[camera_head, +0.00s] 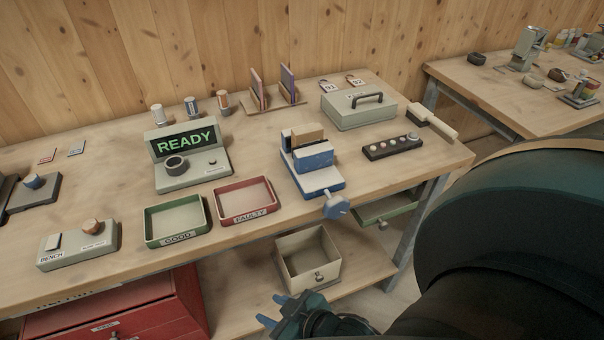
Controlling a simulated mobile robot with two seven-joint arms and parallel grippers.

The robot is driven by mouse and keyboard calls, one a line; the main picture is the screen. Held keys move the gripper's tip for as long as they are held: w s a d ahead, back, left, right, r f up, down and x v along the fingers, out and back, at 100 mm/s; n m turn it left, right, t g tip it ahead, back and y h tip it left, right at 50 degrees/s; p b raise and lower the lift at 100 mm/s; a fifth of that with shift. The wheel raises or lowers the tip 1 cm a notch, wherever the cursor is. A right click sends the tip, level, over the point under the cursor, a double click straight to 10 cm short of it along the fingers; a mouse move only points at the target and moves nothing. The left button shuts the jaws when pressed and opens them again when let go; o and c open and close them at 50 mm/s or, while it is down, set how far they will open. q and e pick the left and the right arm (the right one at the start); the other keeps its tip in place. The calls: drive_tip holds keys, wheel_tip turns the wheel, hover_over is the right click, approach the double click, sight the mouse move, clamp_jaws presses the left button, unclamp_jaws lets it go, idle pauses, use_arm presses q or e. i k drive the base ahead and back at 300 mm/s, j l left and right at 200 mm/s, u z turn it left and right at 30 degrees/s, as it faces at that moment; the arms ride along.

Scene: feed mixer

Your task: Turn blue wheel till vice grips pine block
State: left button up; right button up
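The blue and white vice (322,181) stands near the front edge of the bench. Its blue wheel (336,207) sticks out at the front, just past the bench edge. The pine block (307,135) sits upright at the top of the vice, between the jaws. I cannot tell whether the jaws press on it. My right gripper (273,310) is low in front of the bench, below and left of the wheel and apart from it. Its two blue fingertips are spread, with nothing seen between them. My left gripper is not in view.
A red FAULTY tray (217,207) and green GOOD tray (148,229) lie left of the vice. A button strip (392,147) lies to its right. My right arm fills the lower right.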

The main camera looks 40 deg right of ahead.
sight(335, 206)
drive_tip(key=k+l+u, duration=0.1)
drive_tip(key=l+u, duration=0.2)
drive_tip(key=k+l+u, duration=0.1)
drive_tip(key=l+u, duration=0.2)
drive_tip(key=k+l+u, duration=0.5)
drive_tip(key=l, duration=0.25)
drive_tip(key=k+l+u, duration=0.2)
drive_tip(key=k+l, duration=0.2)
